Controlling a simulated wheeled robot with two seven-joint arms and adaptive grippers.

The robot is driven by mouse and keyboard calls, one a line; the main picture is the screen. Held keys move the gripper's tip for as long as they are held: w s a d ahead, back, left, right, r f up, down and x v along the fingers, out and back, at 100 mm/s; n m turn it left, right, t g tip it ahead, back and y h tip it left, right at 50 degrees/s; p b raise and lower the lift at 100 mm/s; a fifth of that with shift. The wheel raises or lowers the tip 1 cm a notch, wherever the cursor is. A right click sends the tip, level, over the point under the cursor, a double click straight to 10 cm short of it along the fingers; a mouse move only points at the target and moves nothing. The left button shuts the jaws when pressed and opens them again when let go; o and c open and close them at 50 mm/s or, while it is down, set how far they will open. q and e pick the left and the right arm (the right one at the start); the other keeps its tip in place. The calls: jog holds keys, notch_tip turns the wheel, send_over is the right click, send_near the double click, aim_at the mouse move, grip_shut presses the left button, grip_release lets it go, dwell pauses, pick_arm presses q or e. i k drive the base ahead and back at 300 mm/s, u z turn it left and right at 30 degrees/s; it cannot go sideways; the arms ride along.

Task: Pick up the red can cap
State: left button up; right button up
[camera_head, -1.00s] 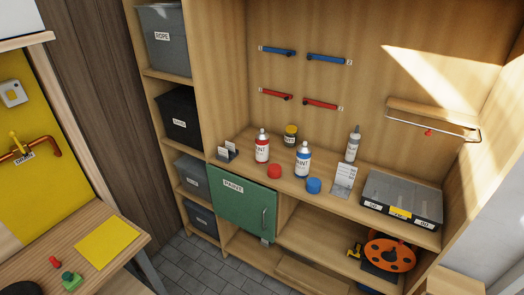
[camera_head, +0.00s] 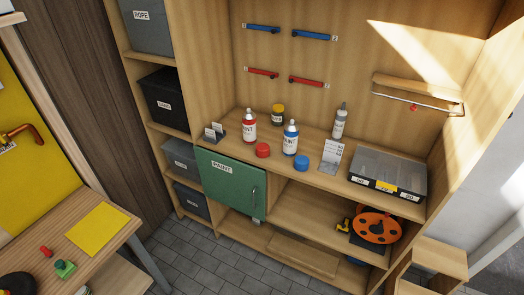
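The red can cap (camera_head: 263,150) lies on the workbench top near its front edge. It stands apart from the cans, just in front of and to the right of the red paint can (camera_head: 249,127). The blue paint can (camera_head: 290,138) is to the right of the cap, with a blue cap (camera_head: 301,163) in front of it. Neither of my grippers shows in the head view.
A green cabinet door labelled PAINT (camera_head: 230,184) is below the cap. A grey organizer case (camera_head: 388,172) and a white bottle (camera_head: 339,122) stand to the right. A yellow-lidded jar (camera_head: 278,115) is behind. A side table (camera_head: 120,235) stands at lower left.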

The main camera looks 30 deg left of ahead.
aim_at(262, 149)
jog(key=u, duration=0.35)
jog(key=i, duration=1.3)
jog(key=z, duration=0.2)
